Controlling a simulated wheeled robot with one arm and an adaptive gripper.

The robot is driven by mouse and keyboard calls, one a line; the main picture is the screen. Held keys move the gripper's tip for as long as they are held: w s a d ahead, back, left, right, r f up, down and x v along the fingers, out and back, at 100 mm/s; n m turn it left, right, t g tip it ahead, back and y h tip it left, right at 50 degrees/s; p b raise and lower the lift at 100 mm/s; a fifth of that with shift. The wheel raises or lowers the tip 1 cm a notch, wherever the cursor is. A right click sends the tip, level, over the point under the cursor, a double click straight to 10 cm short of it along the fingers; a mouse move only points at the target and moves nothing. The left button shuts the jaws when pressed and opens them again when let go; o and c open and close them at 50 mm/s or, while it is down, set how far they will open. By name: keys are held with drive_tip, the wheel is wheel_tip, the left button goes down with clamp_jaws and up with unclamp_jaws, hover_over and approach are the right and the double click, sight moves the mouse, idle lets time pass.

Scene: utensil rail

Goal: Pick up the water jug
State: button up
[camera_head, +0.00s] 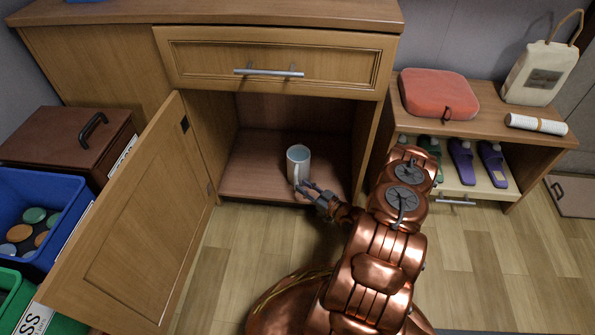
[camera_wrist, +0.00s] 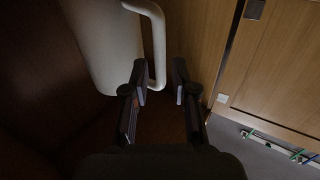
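The water jug (camera_head: 299,160) is white with a side handle and stands upright on the floor of the open cabinet, near its front edge. In the wrist view the jug (camera_wrist: 105,45) is at the upper left, and its handle (camera_wrist: 158,40) reaches down toward my fingers. My gripper (camera_head: 314,191) is at the cabinet opening, just in front of the jug at its lower right. In the wrist view my gripper (camera_wrist: 163,84) is open, with a gap between the fingers. The handle's lower end shows at or between the fingertips; whether a finger touches it I cannot tell.
The cabinet door (camera_head: 135,225) stands open at the left, and a closed drawer (camera_head: 275,62) is above the opening. The cabinet floor (camera_head: 248,170) is otherwise clear. A low shelf (camera_head: 480,125) with slippers stands right. A blue bin (camera_head: 35,205) is at far left.

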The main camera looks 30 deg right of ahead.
sight(296, 180)
drive_tip(key=shift+r+b+x, duration=0.2)
drive_tip(key=shift+b+x, duration=0.85)
drive_tip(key=shift+x, duration=1.2)
drive_tip(key=shift+c, duration=0.4)
drive_tip(key=shift+s, duration=0.1)
clamp_jaws()
